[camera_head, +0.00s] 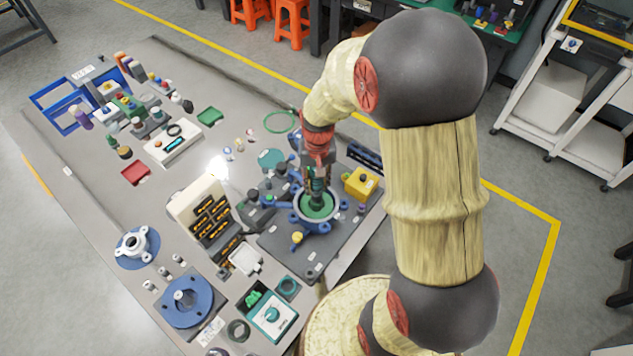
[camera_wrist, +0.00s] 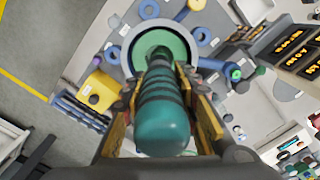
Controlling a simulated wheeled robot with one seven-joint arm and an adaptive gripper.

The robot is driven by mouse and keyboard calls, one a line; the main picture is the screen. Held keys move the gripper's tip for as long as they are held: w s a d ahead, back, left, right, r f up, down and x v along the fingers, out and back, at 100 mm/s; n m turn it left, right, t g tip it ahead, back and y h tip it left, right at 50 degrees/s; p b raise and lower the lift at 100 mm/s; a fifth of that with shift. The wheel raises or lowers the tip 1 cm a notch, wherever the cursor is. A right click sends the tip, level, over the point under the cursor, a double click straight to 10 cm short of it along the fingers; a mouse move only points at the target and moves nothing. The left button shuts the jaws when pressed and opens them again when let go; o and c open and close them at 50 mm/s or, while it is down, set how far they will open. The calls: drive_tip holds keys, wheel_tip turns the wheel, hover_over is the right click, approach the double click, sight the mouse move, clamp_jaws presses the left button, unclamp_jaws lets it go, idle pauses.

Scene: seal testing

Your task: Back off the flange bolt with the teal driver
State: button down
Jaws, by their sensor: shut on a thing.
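The teal driver (camera_wrist: 162,112) has a banded, rounded handle and sits between my gripper's fingers in the wrist view. My gripper (camera_head: 317,170) is shut on it and points down over the flange fixture in the head view. The flange (camera_head: 303,208) is a round ring with a green inner face and blue lugs around it; it also shows in the wrist view (camera_wrist: 178,40). The driver's lower end is over or inside the ring. The flange bolt and the driver's tip are hidden by the handle and fingers, so I cannot tell whether they touch.
A yellow box (camera_head: 361,183) stands close to the right of the flange. A cream unit with dark displays (camera_head: 208,215) stands to the left. A blue round flange (camera_head: 187,302) and a white flange part (camera_head: 137,245) lie at the front left. Bare table shows toward the back.

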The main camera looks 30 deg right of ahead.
drive_tip(key=shift+w+r+p, duration=0.1)
drive_tip(key=shift+r+p, duration=1.35)
drive_tip(key=shift+r, duration=0.85)
drive_tip(key=shift+f, duration=0.1)
